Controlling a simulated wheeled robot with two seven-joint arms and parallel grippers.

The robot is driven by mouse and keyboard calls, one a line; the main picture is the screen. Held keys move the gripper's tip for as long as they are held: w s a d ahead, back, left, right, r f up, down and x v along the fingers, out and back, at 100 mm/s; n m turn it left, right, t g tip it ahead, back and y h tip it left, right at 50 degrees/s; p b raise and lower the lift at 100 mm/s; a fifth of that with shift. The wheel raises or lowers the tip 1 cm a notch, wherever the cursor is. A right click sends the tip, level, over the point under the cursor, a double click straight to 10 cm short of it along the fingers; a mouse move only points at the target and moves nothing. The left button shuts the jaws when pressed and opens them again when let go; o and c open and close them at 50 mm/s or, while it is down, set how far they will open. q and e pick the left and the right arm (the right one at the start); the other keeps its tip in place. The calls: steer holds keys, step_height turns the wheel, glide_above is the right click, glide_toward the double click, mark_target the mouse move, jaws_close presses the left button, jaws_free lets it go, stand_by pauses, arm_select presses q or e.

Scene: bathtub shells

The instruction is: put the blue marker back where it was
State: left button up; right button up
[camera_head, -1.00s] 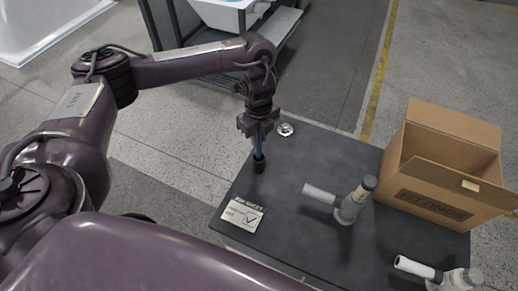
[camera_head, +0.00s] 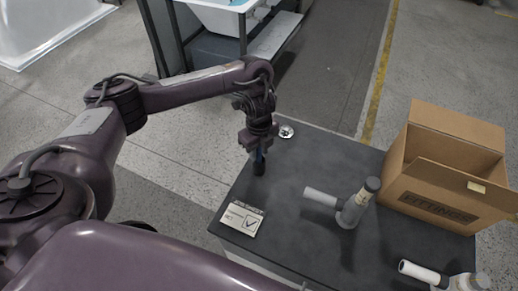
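The blue marker (camera_head: 260,153) is upright below my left gripper (camera_head: 259,143), near the back left part of the dark table top (camera_head: 290,225). Only a short piece of its blue body shows beneath the fingers, with a dark end (camera_head: 259,168) at the bottom. The fingers are around its upper part and look shut on it. I cannot tell whether the dark end touches the table. A white card (camera_head: 242,218) with a check mark lies at the table's front left. My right gripper is not in view.
A grey pipe fitting (camera_head: 347,205) stands mid-table, and another (camera_head: 440,275) is at the front right. An open cardboard box (camera_head: 440,200) marked "FITTINGS" is at the right. A small round metal piece (camera_head: 286,131) lies near the back edge.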

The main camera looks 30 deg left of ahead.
arm_select(q)
steer(key=shift+o, duration=0.7)
steer(key=shift+r, duration=0.1)
steer(key=shift+r, duration=0.25)
step_height(320, 180, up, 10)
steer(key=p, duration=0.2)
steer(key=shift+p, duration=0.3)
steer(key=shift+r, duration=0.85)
steer(key=shift+f, duration=0.1)
